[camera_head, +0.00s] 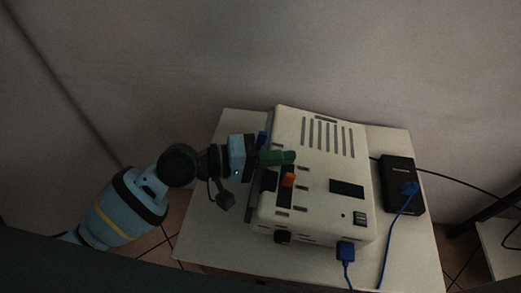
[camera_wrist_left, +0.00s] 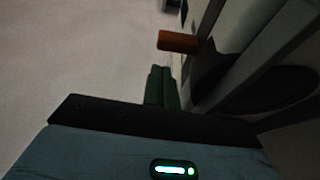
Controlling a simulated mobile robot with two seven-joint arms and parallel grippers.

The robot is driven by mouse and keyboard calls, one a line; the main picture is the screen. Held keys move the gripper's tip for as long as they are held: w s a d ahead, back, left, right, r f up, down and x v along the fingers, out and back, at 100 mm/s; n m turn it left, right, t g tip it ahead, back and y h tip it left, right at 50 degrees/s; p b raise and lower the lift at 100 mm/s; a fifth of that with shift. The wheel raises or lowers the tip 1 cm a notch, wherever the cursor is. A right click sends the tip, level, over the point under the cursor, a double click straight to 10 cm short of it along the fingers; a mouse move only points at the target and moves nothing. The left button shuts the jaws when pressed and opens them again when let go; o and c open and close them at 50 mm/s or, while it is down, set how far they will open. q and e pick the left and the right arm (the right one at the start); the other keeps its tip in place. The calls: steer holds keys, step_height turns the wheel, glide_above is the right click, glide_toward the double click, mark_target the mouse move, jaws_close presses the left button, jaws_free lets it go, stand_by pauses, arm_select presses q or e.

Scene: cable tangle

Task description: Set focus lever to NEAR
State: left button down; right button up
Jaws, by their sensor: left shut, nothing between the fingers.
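The white device (camera_head: 315,165) stands on a small white table, with a dark slot and an orange lever (camera_head: 289,180) on its left part. My left gripper (camera_head: 292,157), with green fingers, is shut and empty just above the orange lever in the head view, at the upper end of the slot. In the left wrist view the green fingers (camera_wrist_left: 161,88) are together, and the orange lever (camera_wrist_left: 178,41) lies beyond their tips, apart from them. I cannot read any NEAR label. My right gripper is not in view.
A dark cable runs off right. The wall is behind.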

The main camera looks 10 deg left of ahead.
mark_target(274, 190)
arm_select(q)
steer(key=s, duration=0.2)
steer(key=shift+s+a+p, duration=0.15)
steer(key=shift+s+p, duration=0.15)
steer(key=shift+s, duration=0.1)
steer(key=shift+s+f, duration=0.15)
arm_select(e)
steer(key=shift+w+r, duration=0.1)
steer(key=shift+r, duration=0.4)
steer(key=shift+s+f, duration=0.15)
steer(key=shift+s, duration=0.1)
arm_select(q)
steer(key=shift+s+f+b, duration=0.15)
steer(key=shift+b, duration=0.15)
steer(key=shift+s+f+m+b, duration=0.1)
steer(key=shift+s+m+b, duration=0.4)
steer(key=shift+s+m, duration=0.2)
steer(key=shift+s+r+p, duration=0.2)
steer(key=shift+s+p, duration=0.1)
steer(key=shift+s, duration=0.15)
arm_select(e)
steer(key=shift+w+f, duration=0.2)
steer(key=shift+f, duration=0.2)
